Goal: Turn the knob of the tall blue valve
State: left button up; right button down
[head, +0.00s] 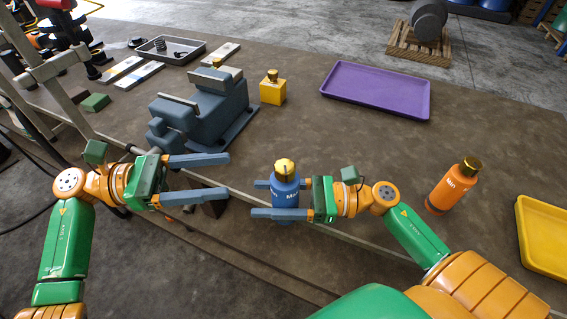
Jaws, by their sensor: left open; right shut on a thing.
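The tall blue valve (287,194) is upright, with white lettering on its side and a gold knob (284,168) on top. My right gripper (254,199) reaches in from the right with its fingers on either side of the blue body, shut on it below the knob. The fingers hide part of the body, and I cannot tell whether its base touches the table. My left gripper (228,174) is open and empty, its fingers pointing right, left of the valve and apart from it.
A grey-blue housing (204,115) stands behind my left gripper, with a yellow block (272,92) with a gold top beside it. A purple tray (375,92) lies behind. An orange bottle-shaped valve (454,187) and a yellow tray (545,235) are at right. The table's front edge runs beneath the grippers.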

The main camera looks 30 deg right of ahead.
aim_at(286, 168)
pick_arm(q)
jog(key=x, duration=1.2)
jog(key=shift+w, duration=0.1)
grip_shut()
